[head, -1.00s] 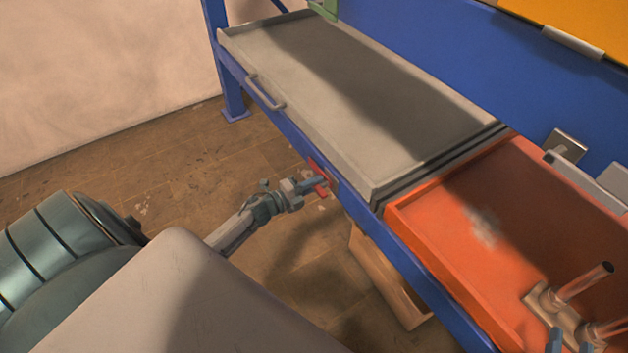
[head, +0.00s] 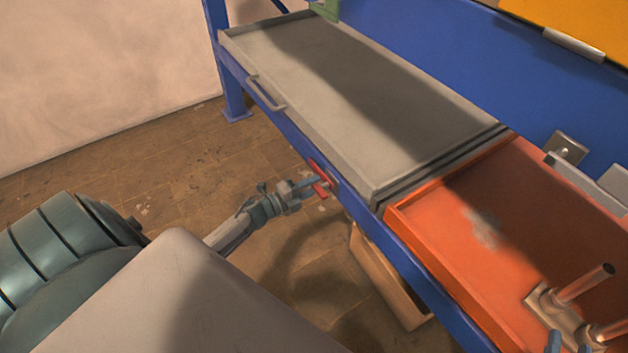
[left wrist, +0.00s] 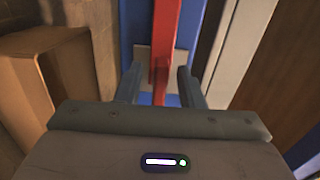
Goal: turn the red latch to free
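The red latch (head: 321,187) sits on the front of the blue frame, below the grey tray's near corner. In the left wrist view the red latch (left wrist: 163,45) is a long bar running up the picture, in front of a pale plate. My left gripper (head: 316,184) is at the latch in the head view. In the left wrist view its two fingers (left wrist: 159,84) stand apart, one on each side of the red bar, with gaps showing. My right gripper (head: 569,342) shows only its blue fingertips at the bottom edge, apart, near a bracket with copper-coloured pins.
The grey tray (head: 290,60) with a handle (head: 265,96) lies above the blue frame (head: 300,147). An orange tray (head: 450,262) is on the right, holding the pin bracket (head: 549,303). A wooden box (head: 385,282) stands on the floor below. Floor left of the frame is clear.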

